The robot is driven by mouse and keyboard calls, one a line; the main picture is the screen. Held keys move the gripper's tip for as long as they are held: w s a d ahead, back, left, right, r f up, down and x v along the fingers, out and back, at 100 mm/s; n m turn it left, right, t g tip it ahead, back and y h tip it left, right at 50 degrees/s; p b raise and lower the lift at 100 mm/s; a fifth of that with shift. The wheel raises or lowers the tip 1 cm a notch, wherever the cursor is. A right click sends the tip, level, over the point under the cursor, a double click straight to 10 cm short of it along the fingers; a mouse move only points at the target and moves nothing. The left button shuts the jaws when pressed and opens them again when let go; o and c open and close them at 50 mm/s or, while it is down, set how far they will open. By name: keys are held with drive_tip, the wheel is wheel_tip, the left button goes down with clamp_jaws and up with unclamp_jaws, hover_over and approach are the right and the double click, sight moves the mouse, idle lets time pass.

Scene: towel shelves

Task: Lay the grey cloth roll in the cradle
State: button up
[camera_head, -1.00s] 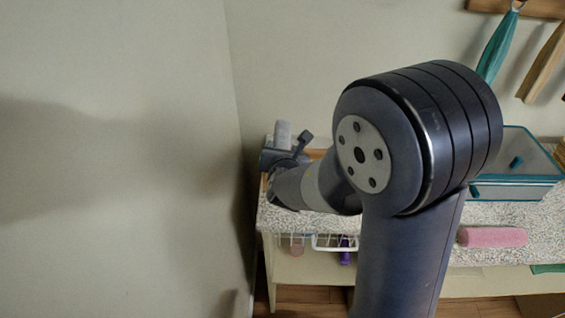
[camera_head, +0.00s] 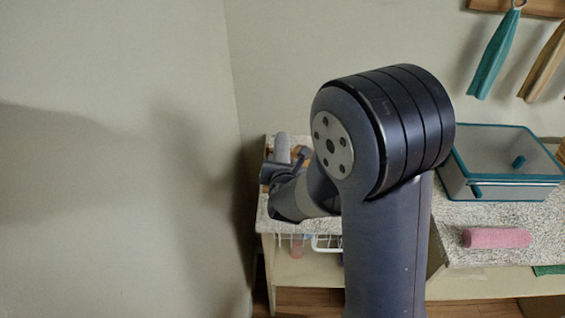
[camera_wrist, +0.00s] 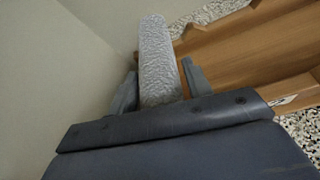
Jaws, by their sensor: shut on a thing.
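The grey cloth roll (camera_wrist: 158,62) is between the two fingers of my gripper (camera_wrist: 160,88) in the wrist view, and the gripper is shut on it. The roll sticks out well past the fingertips. In the head view the roll (camera_head: 282,147) shows at the far left end of the counter, just beyond my gripper (camera_head: 284,168). A wooden cradle (camera_wrist: 235,50) with raised slats lies to the right of the roll in the wrist view. In the head view the cradle (camera_head: 301,154) is mostly hidden behind my arm. I cannot tell whether the roll touches it.
The wall is close on the left of the gripper. A pink roll (camera_head: 497,237) and a clear teal-edged box (camera_head: 508,165) are on the speckled counter (camera_head: 480,215) at the right. A white wire basket (camera_head: 326,243) hangs under the counter. Teal and tan towels hang above.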

drive_tip(key=shift+f, duration=0.2)
drive_tip(key=o, duration=1)
drive_tip(key=shift+c, duration=0.2)
drive_tip(key=shift+r, duration=0.15)
drive_tip(key=shift+r+p, duration=0.45)
drive_tip(key=shift+p, duration=0.15)
drive_tip(key=v, duration=1.2)
drive_tip(key=shift+w+f, duration=0.1)
drive_tip(key=shift+f, duration=0.05)
drive_tip(key=x, duration=1.2)
drive_tip(key=shift+f, duration=0.2)
drive_tip(key=shift+f+b, duration=0.25)
drive_tip(key=shift+b, duration=0.5)
drive_tip(key=shift+r, duration=0.15)
